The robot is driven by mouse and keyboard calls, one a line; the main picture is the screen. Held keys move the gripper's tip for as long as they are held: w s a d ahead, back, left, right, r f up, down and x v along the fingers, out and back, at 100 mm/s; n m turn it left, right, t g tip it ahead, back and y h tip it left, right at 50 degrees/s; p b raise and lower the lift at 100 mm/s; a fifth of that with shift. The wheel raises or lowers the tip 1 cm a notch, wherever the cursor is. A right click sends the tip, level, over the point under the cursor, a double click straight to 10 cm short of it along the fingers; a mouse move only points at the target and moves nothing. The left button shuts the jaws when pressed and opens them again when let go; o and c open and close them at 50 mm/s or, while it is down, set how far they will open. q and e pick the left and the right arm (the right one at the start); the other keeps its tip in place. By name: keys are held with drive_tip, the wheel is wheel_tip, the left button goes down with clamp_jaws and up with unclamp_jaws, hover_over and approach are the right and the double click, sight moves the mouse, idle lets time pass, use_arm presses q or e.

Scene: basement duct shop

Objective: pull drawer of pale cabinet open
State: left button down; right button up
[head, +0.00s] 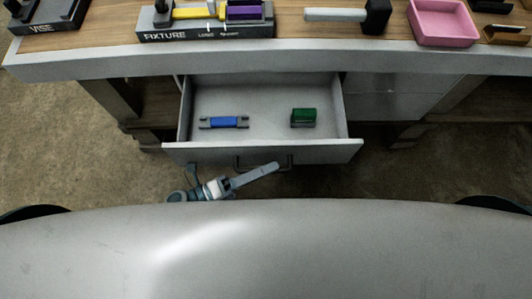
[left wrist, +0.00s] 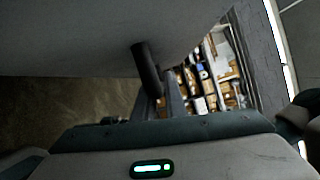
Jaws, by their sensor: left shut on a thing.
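The pale cabinet (head: 395,106) sits under the workbench. Its drawer (head: 334,131) stands pulled out, showing its pale inside. A blue piece (head: 224,121) and a green block (head: 304,116) lie apart in it. A dark bar handle (head: 289,161) is on the drawer front, and it also shows in the left wrist view (left wrist: 146,68). My left gripper (head: 270,169) is at the handle, shut on it. In the left wrist view the fingers (left wrist: 160,106) are partly hidden. My right gripper is not in view.
The bench top (head: 110,22) carries a vise (head: 45,18), a fixture (head: 205,30), a hammer (head: 345,15) and a pink tray (head: 442,22). Bare floor (head: 50,140) shows at the left. My body fills the lower foreground.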

use_arm(q)
drive_tip(key=c, duration=1.8)
unclamp_jaws()
drive_tip(key=shift+a, duration=0.15)
